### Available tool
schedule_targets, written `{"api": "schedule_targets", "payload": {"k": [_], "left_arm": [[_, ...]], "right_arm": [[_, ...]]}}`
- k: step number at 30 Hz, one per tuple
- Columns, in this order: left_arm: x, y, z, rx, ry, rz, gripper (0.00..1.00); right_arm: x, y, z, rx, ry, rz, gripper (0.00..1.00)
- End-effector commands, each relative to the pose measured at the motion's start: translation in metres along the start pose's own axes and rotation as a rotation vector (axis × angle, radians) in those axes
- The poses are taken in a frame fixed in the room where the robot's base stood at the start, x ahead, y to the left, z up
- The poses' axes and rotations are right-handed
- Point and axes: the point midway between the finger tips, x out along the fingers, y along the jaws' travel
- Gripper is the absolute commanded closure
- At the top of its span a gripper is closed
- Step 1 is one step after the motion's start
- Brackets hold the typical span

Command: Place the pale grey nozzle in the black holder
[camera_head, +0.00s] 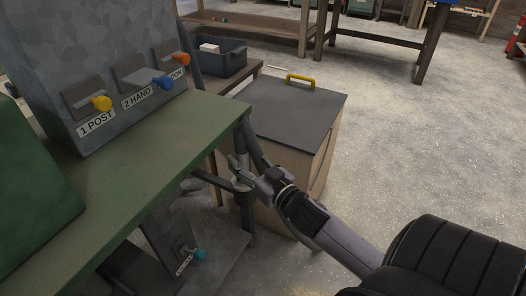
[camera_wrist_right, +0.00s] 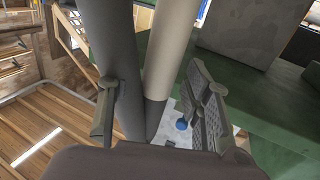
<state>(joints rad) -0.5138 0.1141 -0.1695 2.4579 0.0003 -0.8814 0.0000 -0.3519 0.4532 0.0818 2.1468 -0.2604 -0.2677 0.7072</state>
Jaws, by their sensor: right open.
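My right gripper (camera_head: 242,172) is beside the green bench's front right corner, below its top. In the right wrist view its fingers (camera_wrist_right: 158,108) are open and apart, with a dark grey tube (camera_wrist_right: 110,60) and a paler tube with a dark end (camera_wrist_right: 168,50) showing in the space between them. I cannot tell whether either tube is the pale grey nozzle, or whether the fingers touch them. No black holder can be told for sure. A dark bracket with a teal knob (camera_head: 199,254) and a small label is below the bench. My left gripper is out of view.
The green bench top (camera_head: 150,165) carries a metal cabinet (camera_head: 110,50) with yellow, blue and orange knobs on labelled brackets. A wooden box (camera_head: 293,115) with a dark lid and yellow handle stands close behind the gripper. Open floor (camera_head: 420,140) lies right.

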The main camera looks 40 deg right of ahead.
Motion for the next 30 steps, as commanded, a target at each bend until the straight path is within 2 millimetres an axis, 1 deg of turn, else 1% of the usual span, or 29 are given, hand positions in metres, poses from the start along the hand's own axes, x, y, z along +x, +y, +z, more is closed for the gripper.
{"api": "schedule_targets", "payload": {"k": [1,6,12,16,21,23,26,29,30], "left_arm": [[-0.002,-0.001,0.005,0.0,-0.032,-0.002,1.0],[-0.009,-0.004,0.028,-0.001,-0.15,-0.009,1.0],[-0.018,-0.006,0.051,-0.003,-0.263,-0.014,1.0],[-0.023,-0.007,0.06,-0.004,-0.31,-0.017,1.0],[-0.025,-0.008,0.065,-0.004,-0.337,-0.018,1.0],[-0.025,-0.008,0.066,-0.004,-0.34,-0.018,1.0],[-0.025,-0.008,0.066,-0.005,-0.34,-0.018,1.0],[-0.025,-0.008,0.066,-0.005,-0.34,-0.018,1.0],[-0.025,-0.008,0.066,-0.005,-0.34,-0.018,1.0]], "right_arm": [[-0.01,0.0,-0.001,0.002,-0.004,0.002,0.54],[-0.044,0.001,-0.001,0.001,-0.005,0.003,0.54],[-0.08,0.001,-0.001,0.0,-0.004,0.003,0.54],[-0.094,0.001,-0.001,0.0,-0.002,0.003,0.54],[-0.102,-0.001,0.002,0.001,-0.016,0.012,0.54],[-0.101,-0.003,0.009,0.003,-0.049,0.031,0.54],[-0.1,-0.014,0.03,0.006,-0.165,0.071,0.54],[-0.103,-0.038,0.058,-0.002,-0.336,0.084,0.54],[-0.107,-0.05,0.069,-0.008,-0.41,0.074,0.54]]}}
